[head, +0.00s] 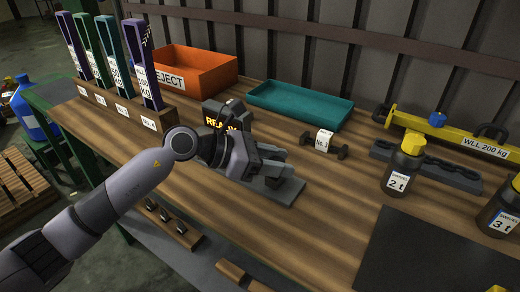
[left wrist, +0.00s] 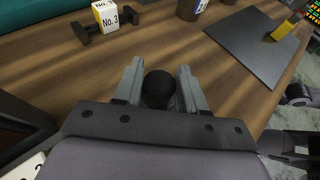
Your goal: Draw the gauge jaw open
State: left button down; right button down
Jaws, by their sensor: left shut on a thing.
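The gauge (head: 284,192) stands on the wooden bench near its front edge, with a grey base and a lit amber display (head: 214,123) partly hidden by my arm. My left gripper (head: 276,167) is over the gauge's right part. In the left wrist view a round black knob (left wrist: 158,88) sits between the two grey fingers of my left gripper (left wrist: 160,84), which is shut on it. The gauge jaw is mostly hidden behind the gripper, so its opening cannot be told.
A small weight marked No.3 (head: 323,144) lies right of the gauge. Behind are an orange reject bin (head: 205,70) and a teal tray (head: 300,103). At right are yellow-capped bottles (head: 402,168), a yellow lifting beam (head: 440,130) and a dark mat (head: 425,255).

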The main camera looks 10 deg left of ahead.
pick_arm(q)
jog(key=shift+s+d, duration=0.15)
jog(key=shift+d, duration=0.05)
jog(key=c, duration=0.7)
grip_release()
jog(key=shift+d, duration=0.1)
jog(key=shift+c, duration=0.2)
jog(key=shift+s+a+r, duration=0.1)
jog(key=shift+a+r, duration=0.05)
jog(key=shift+a, duration=0.4)
jog(key=shift+b+v, duration=0.45)
jog(key=shift+v, duration=2.6)
